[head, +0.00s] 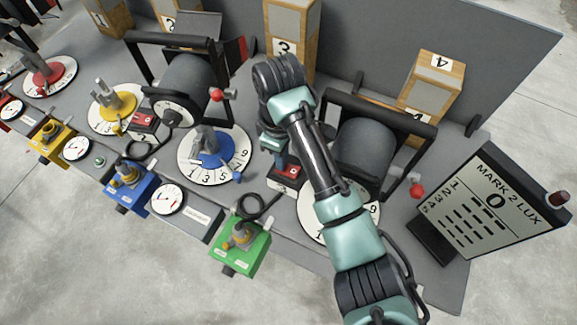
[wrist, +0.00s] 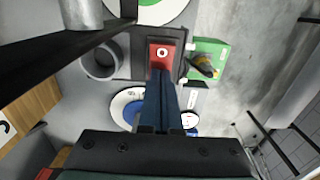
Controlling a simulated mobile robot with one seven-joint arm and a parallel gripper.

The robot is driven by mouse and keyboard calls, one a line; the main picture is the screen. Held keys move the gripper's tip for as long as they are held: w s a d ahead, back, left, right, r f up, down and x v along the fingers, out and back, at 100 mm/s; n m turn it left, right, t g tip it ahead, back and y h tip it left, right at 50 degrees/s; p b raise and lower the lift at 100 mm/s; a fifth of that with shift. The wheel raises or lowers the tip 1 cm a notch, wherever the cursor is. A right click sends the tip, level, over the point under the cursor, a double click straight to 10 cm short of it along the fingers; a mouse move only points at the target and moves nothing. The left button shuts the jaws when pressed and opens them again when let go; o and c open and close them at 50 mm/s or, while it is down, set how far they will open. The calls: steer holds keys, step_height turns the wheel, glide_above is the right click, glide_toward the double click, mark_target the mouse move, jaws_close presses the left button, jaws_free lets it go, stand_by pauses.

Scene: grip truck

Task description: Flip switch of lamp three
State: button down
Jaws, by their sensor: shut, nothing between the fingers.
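My gripper (head: 284,163) points down, with its fingers together and nothing between them. Its tips are at a black switch box with a red top (head: 291,170), on the bench beside the blue-centred dial. In the wrist view the closed blue fingers (wrist: 161,75) reach to the near edge of the red plate (wrist: 162,47), which shows a white 0. The fingers hide its lower part, and I cannot tell whether they touch it. A wooden box marked 3 (head: 283,47) stands behind my arm.
A blue-centred numbered dial (head: 212,160) lies left of the gripper. A green box (head: 238,245) with a cable sits at the front edge. A black-framed drum (head: 364,145) stands close to the right. A MARK 2 LUX sign (head: 495,205) is at far right.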

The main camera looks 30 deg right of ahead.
step_height(320, 180, up, 7)
steer(key=p, duration=0.6)
steer(key=shift+p, duration=0.35)
